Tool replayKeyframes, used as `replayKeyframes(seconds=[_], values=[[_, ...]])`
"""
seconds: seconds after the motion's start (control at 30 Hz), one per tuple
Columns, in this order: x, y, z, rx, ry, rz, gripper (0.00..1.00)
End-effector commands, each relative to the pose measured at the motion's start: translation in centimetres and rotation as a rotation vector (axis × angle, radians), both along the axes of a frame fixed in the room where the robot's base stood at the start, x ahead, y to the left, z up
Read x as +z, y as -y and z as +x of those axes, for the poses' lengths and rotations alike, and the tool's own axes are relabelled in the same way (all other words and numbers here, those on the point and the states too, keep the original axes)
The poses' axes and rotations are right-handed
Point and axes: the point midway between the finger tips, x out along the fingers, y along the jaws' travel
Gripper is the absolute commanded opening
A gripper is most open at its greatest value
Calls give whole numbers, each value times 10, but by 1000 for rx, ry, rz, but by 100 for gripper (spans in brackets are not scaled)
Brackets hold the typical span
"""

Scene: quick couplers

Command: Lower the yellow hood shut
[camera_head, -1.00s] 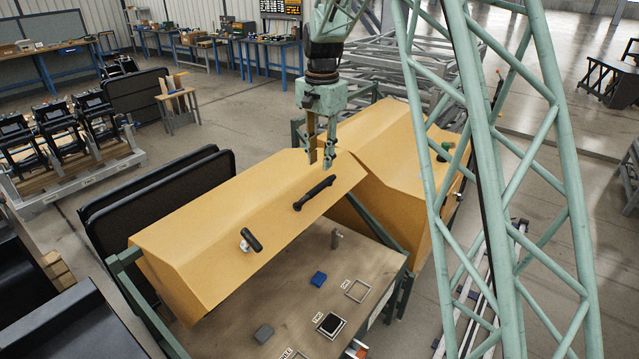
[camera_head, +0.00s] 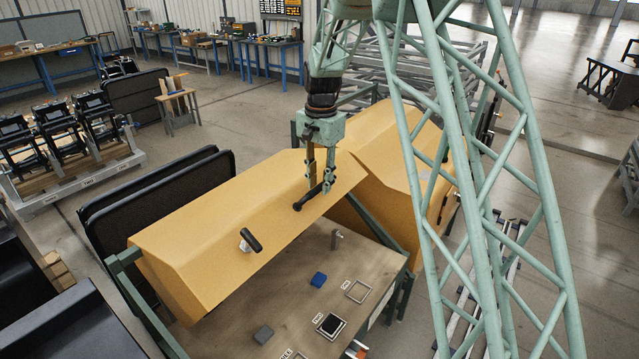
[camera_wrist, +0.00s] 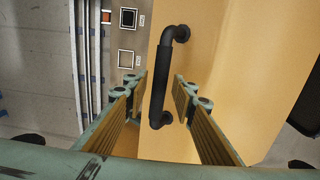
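The yellow hood (camera_head: 220,222) is raised at a tilt over the wooden bench top. Its black bar handle (camera_head: 308,198) is on the sloping front face, and a T-shaped black latch (camera_head: 250,241) is to the left of it. My gripper (camera_head: 320,183) points down at the upper end of the handle. In the wrist view the handle (camera_wrist: 160,85) stands between the two parted fingers of my gripper (camera_wrist: 158,98), with space on both sides. The fingers are open and I see no grip on the handle.
A second yellow hood (camera_head: 400,165) is behind at right.

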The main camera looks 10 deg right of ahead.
Motion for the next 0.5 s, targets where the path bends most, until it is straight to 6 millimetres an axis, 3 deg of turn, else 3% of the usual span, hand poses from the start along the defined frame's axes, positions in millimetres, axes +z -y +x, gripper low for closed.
replayKeyframes(seconds=[0.17,0.43,0.5], values=[[0,0,0,0,0,0,24],[0,0,0,0,0,0,2],[0,0,0,0,0,0,0]])
